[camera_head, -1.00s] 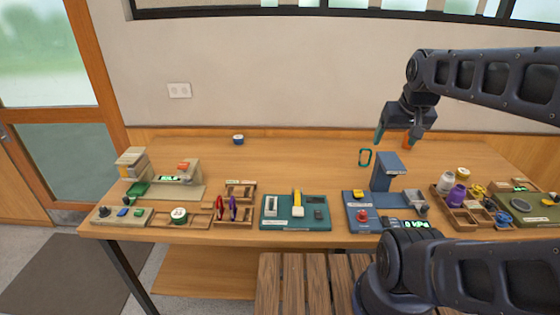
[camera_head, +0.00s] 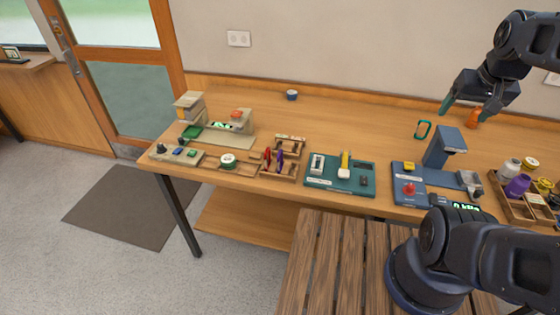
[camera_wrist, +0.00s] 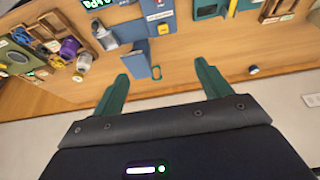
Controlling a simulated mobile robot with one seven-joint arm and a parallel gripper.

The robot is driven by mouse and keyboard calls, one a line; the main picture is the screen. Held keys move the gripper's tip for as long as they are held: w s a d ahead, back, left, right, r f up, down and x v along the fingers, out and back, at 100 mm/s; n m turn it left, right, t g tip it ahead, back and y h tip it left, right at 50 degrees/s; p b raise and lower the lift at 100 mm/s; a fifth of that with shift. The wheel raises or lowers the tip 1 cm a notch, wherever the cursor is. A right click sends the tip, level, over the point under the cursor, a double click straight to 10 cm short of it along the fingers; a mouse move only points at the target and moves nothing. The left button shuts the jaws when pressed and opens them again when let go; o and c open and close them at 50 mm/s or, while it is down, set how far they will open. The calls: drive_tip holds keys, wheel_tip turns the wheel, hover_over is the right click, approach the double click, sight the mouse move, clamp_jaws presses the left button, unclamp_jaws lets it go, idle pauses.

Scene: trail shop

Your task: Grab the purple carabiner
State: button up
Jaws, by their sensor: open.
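The purple carabiner (camera_head: 280,160) stands upright in a small wooden rack (camera_head: 291,174) on the bench, just right of a red one (camera_head: 267,159). My gripper (camera_head: 467,113) is open and empty, high over the back right of the bench, far to the right of the purple carabiner. In the wrist view its two green fingers (camera_wrist: 161,71) are spread apart. I cannot make out the purple carabiner in the wrist view.
Spools (camera_head: 517,185) fill a right-hand tray. A slatted wooden surface (camera_head: 325,260) is in front.

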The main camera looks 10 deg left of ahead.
drive_tip(key=shift+c, duration=0.3)
drive_tip(key=c, duration=0.8)
drive_tip(key=shift+c, duration=0.2)
drive_tip(key=w+a+f+n+h, duration=0.1)
drive_tip(key=w+a+f+n, duration=0.2)
drive_tip(key=w+a+n, duration=0.7)
drive_tip(key=n+t+y, duration=0.1)
drive_tip(key=n, duration=2.5)
approach(280, 151)
drive_tip(key=f, duration=0.2)
drive_tip(key=shift+w+r+x, duration=0.1)
drive_tip(key=shift+w+x, duration=0.05)
drive_tip(key=shift+x, duration=1.6)
drive_tip(key=shift+w+r+x, duration=0.1)
drive_tip(key=shift+x, duration=1.65)
drive_tip(key=shift+w+x, duration=0.15)
drive_tip(key=shift+x, duration=1.6)
